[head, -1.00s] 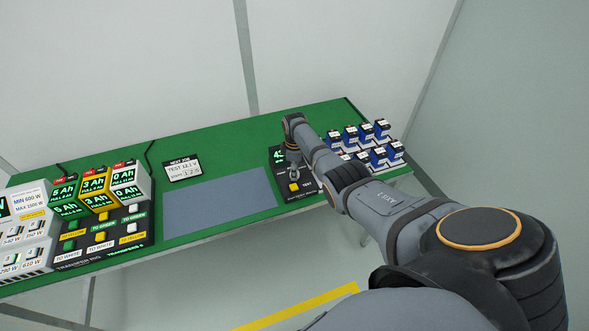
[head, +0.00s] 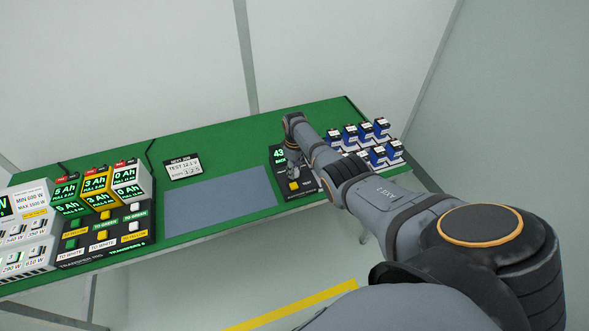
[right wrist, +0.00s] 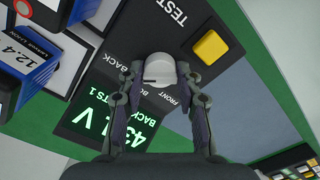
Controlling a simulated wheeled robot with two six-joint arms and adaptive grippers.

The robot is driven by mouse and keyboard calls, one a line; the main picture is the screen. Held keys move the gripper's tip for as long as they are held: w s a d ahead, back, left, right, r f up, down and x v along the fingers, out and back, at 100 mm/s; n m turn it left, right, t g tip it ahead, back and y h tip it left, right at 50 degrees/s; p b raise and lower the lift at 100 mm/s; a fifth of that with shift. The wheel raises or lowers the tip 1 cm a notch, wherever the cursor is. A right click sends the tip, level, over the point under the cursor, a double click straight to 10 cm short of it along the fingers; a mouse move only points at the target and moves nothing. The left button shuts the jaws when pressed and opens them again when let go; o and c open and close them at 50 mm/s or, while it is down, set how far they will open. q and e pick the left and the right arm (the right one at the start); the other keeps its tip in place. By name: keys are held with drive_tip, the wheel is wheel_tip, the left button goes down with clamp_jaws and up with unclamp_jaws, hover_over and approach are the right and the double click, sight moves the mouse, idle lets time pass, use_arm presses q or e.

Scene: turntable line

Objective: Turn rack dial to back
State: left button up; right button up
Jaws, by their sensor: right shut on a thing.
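The rack dial is a pale grey round knob (right wrist: 160,70) on a black panel, with printed labels FRONT, BACK and one partly hidden between them. A short dark mark shows on the knob's lower left side. My right gripper (right wrist: 156,82) is shut on the knob, one finger on each side. In the head view, the right gripper (head: 293,170) reaches down onto the panel and hides the dial. The green display (right wrist: 115,120) shows digits, a V and the word BACK, partly covered by a finger. My left gripper is not in view.
A yellow TEST button (right wrist: 210,47) sits beside the dial. Blue batteries (head: 365,133) stand in a white rack right of the panel. A grey mat (head: 220,203) lies left of it, bare.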

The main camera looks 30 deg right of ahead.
drive_tip(key=o, duration=1.2)
drive_tip(key=shift+c, duration=0.2)
wheel_tip(320, 180, up, 12)
